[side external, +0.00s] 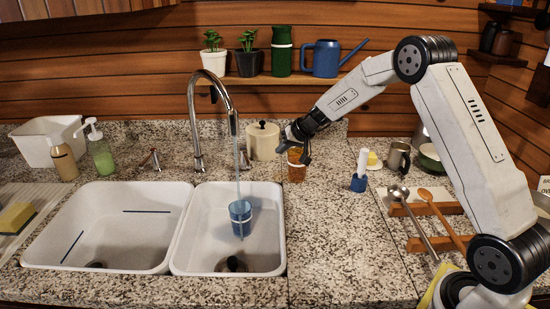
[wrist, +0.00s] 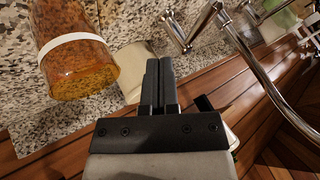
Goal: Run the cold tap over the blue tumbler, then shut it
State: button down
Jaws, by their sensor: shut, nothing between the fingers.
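The blue tumbler (side external: 240,212) stands in the right sink basin under the chrome spout (side external: 222,88). A thin stream of water (side external: 238,170) runs from the spout down to the tumbler. One tap handle (side external: 150,158) shows left of the spout; a handle right of it shows only in part (side external: 245,160). A metal handle (wrist: 178,30) also shows in the wrist view; no hot or cold marking is readable. My gripper (side external: 293,138) is shut and empty above the counter, right of the spout, close to the amber jar (side external: 297,168). Its fingers also show in the wrist view (wrist: 159,72).
A cream lidded pot (side external: 263,140) stands behind the right basin, near my gripper. The amber jar (wrist: 75,60) is close on the left in the wrist view. Soap bottles (side external: 100,152) stand at left. Spoons lie on a rack (side external: 430,218) at right. The front counter is clear.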

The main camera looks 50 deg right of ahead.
jog(key=x, duration=0.6)
jog(key=shift+f, duration=0.1)
jog(key=shift+w+a+f, duration=0.1)
jog(key=shift+w+a, duration=0.15)
jog(key=shift+w, duration=0.05)
jog(key=shift+w+a+r, duration=0.2)
jog(key=shift+w+a, duration=0.25)
jog(key=shift+a, duration=0.3)
jog(key=shift+w+a+r, duration=0.2)
jog(key=shift+w+a, duration=0.25)
jog(key=shift+a, duration=0.25)
jog(key=shift+w+a, duration=0.2)
jog(key=shift+a, duration=0.45)
jog(key=shift+w+a, duration=0.2)
jog(key=shift+a, duration=0.4)
jog(key=shift+s+d, duration=0.1)
